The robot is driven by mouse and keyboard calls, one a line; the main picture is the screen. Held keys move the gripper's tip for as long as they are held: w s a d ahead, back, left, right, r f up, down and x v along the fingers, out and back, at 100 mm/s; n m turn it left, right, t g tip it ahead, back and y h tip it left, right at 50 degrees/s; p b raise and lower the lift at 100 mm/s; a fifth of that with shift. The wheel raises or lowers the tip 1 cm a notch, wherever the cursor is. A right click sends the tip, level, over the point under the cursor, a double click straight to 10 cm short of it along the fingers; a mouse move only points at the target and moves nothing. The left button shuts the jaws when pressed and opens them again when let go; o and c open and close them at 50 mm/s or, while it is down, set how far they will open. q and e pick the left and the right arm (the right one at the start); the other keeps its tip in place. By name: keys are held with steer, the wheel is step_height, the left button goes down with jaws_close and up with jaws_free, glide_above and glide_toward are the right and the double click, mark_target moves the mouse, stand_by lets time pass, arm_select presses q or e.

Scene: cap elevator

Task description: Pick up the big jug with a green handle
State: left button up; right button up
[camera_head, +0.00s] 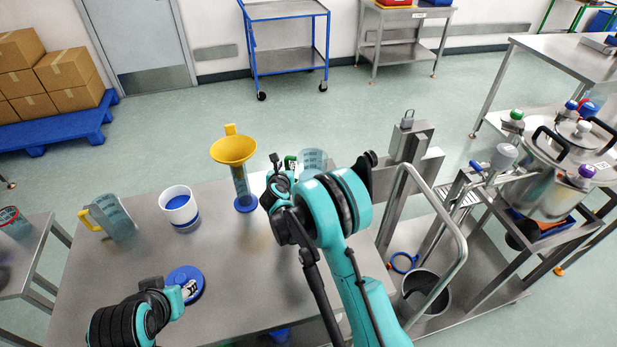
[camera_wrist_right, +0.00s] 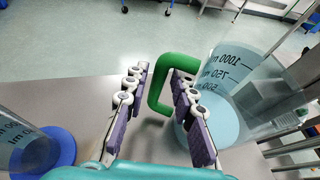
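The big clear jug (camera_head: 314,159) with a green handle stands at the far right of the steel table, mostly hidden behind my right arm in the head view. In the right wrist view the jug (camera_wrist_right: 245,90) has volume marks, and its green handle (camera_wrist_right: 157,92) faces my gripper. My right gripper (camera_wrist_right: 160,78) is open, with the handle's upright bar between its two fingers. A gap shows on the left side of the bar. In the head view my right gripper (camera_head: 283,172) is beside the jug. My left gripper (camera_head: 188,289) is low over a blue lid; its finger opening is unclear.
A clear cylinder (camera_head: 240,185) with a yellow funnel (camera_head: 233,149) stands left of my right gripper. A white-and-blue cup (camera_head: 179,208) and a yellow-handled jug (camera_head: 113,219) stand farther left. The blue lid (camera_head: 181,276) lies near the front. A metal frame (camera_head: 462,245) rises at right.

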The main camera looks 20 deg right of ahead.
steer(key=x, duration=0.3)
steer(key=shift+s, duration=0.15)
steer(key=shift+c, duration=0.9)
jaws_close()
steer(key=shift+r, duration=0.1)
steer(key=shift+r, duration=0.5)
steer(key=r+p, duration=0.1)
steer(key=r, duration=0.2)
steer(key=shift+d+r+p, duration=0.25)
steer(key=shift+r+p, duration=0.05)
steer(key=shift+p, duration=0.1)
steer(key=w+d+r+p, duration=0.3)
steer(key=d+r, duration=0.3)
steer(key=d, duration=0.4)
steer(key=shift+w+d+r, duration=0.15)
steer(key=shift+w+d, duration=0.15)
